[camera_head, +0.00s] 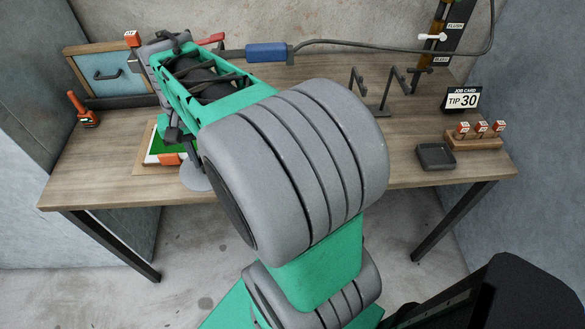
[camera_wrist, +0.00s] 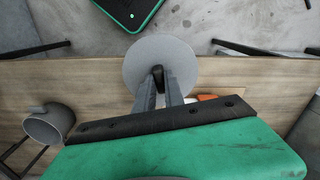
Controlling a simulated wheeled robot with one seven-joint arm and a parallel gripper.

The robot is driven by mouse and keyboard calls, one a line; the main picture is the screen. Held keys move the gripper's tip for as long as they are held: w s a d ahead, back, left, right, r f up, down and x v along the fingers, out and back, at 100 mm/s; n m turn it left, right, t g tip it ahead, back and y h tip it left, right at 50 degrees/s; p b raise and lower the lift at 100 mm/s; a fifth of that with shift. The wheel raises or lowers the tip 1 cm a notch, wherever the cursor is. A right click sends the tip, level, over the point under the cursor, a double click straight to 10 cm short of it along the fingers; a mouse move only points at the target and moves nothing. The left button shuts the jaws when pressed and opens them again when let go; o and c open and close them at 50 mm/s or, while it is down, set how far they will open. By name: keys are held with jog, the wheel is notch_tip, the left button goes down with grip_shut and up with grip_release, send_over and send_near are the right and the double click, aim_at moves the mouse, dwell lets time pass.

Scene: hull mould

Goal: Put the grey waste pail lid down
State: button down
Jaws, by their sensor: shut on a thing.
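The grey waste pail lid (camera_wrist: 180,60) is a round disc with a dark knob in the wrist view. My gripper (camera_wrist: 159,78) is shut on that knob. The lid overlaps the table's front edge in this view; its height above the top is hard to tell. In the head view part of the lid (camera_head: 193,181) shows near the front edge, left of my arm, which hides the rest. A grey pail-like vessel with a handle (camera_wrist: 50,123) is at the left of the wrist view, apart from the lid. My arm hides it in the head view.
The wooden table (camera_head: 110,180) holds a green, white and orange item (camera_head: 163,150) close beside the lid. An orange-handled tool (camera_head: 83,110) is at the left. A dark tray (camera_head: 436,156) and a block with red-and-white pieces (camera_head: 474,141) are at the right. The left front table is bare.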

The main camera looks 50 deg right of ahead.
jog(key=s+d+r+m, duration=0.1)
jog(key=s+d+m, duration=0.7)
jog(key=s+m, duration=0.3)
jog(key=s+d+r+m, duration=0.1)
jog(key=s+d+m, duration=0.7)
jog(key=s, duration=0.5)
jog(key=shift+m, duration=0.8)
jog(key=w+d+f+p, duration=0.1)
jog(key=w+f, duration=0.2)
jog(key=w, duration=0.1)
jog(key=w+d+f+p, duration=0.1)
jog(key=w+d+f, duration=0.1)
jog(key=w+f, duration=0.1)
jog(key=w+d+f+p, duration=0.1)
jog(key=w+f, duration=0.2)
jog(key=w, duration=0.2)
jog(key=shift+w+d+f, duration=0.1)
jog(key=shift+d+f, duration=0.1)
jog(key=shift+f, duration=0.2)
notch_tip(320, 180, down, 3)
jog(key=shift+w+r+p, duration=0.1)
jog(key=shift+r+p, duration=0.05)
jog(key=shift+p, duration=0.3)
jog(key=shift+f, duration=0.3)
jog(key=shift+f, duration=0.1)
